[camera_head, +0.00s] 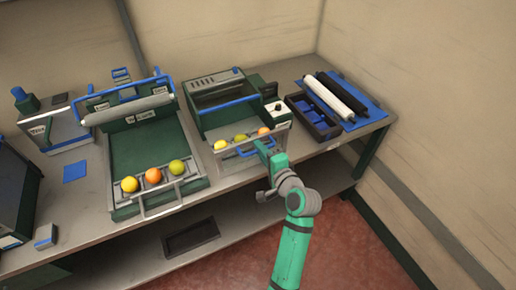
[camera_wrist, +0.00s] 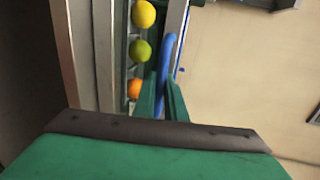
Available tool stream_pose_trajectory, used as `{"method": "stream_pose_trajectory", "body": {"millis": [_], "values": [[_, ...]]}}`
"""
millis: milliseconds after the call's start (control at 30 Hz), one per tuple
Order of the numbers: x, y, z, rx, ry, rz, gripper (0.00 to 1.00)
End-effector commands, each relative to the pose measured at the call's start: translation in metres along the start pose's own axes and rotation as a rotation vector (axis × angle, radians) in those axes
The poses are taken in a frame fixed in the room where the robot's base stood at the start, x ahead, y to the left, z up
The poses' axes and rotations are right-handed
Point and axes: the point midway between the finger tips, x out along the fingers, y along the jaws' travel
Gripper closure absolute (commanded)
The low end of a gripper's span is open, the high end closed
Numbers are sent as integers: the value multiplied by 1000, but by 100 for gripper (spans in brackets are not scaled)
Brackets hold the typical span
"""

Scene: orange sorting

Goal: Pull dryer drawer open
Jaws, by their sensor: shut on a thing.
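The dryer (camera_head: 212,82) is the green and grey machine in the middle of the bench in the head view. Its drawer (camera_head: 222,160) is at the front, with a yellow, a yellow-green and an orange fruit in a row; how far out it stands is hard to tell. The drawer's blue handle (camera_head: 244,151) runs along the front. My gripper (camera_head: 262,147) is at the right part of this handle. In the wrist view the blue handle (camera_wrist: 168,52) passes between the two green fingers of my gripper (camera_wrist: 164,97), which are shut on it. The fruits lie just left of it.
Left of the dryer stands a green machine with a grey roller (camera_head: 128,108) and three fruits on its front rack. To the right are a dark tray (camera_head: 312,126) with blue compartments and two rollers on a blue mat (camera_head: 367,103). Red floor lies in front of the bench (camera_head: 330,173).

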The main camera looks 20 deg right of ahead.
Motion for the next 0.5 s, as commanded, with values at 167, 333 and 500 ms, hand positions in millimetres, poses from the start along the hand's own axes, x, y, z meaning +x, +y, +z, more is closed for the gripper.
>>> {"method": "stream_pose_trajectory", "body": {"millis": [167, 333, 500], "values": [[0, 0, 1, 0, -1, 0, 70], [1, 0, 1, 0, -1, 0, 70], [-4, 0, 1, 0, -1, 0, 70]]}}
